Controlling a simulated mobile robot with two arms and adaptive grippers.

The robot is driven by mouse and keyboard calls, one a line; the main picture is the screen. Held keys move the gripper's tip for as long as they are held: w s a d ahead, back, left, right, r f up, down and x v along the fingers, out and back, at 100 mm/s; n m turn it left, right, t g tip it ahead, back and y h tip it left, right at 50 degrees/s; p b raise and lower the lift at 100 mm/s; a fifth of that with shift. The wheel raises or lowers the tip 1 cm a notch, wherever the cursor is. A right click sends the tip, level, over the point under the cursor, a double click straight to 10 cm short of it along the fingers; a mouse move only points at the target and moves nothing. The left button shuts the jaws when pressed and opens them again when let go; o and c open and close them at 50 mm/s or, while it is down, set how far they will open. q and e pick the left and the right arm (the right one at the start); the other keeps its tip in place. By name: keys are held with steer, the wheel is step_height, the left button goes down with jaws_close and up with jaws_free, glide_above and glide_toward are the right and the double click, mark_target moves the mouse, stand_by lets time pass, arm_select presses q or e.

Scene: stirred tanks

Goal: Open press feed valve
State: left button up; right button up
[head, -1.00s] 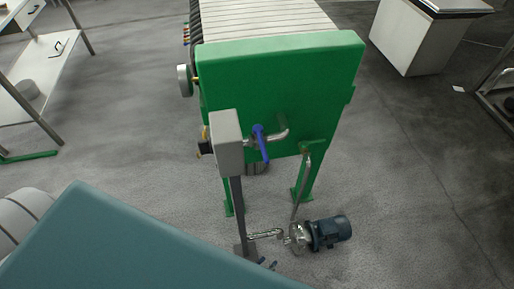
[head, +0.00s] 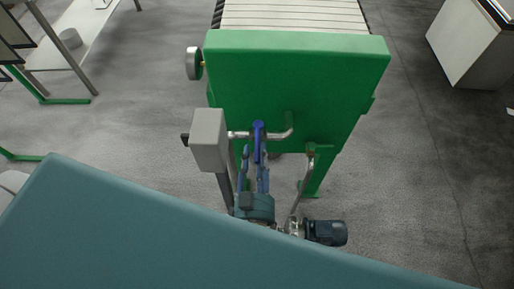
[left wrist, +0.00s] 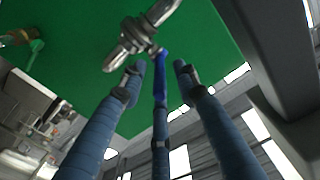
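The press feed valve has a blue lever handle (head: 258,135) on a metal pipe at the end of the green press (head: 300,75). The handle hangs downward. My left gripper (head: 254,168) is below and in front of it, fingers pointing up. In the left wrist view the handle (left wrist: 161,78) stands between the two outer fingers of my left gripper (left wrist: 159,73), with gaps on both sides. The gripper is open. A middle finger overlaps the handle's lower end; I cannot tell whether they touch. The pipe and valve body (left wrist: 140,38) show beyond. My right gripper is not in view.
A grey box on a post (head: 208,140) stands just left of the valve. A bent pipe (head: 303,180) and a motor pump (head: 326,232) are at the lower right. A white cabinet (head: 470,45) is far right. Open floor lies on the right.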

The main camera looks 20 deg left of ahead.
arm_select(q)
steer(key=shift+x, duration=1.25)
steer(key=c, duration=0.7)
jaws_close()
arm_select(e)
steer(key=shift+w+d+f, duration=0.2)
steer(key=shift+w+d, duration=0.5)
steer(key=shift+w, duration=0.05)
arm_select(q)
steer(key=shift+s+a+r+m+h+p, duration=0.1)
steer(key=shift+a+r+m+h+p, duration=0.1)
steer(key=shift+m+h+p, duration=0.35)
steer(key=shift+a+f+m+h+p, duration=0.25)
steer(key=shift+f+h+p, duration=0.1)
steer(key=shift+h, duration=0.3)
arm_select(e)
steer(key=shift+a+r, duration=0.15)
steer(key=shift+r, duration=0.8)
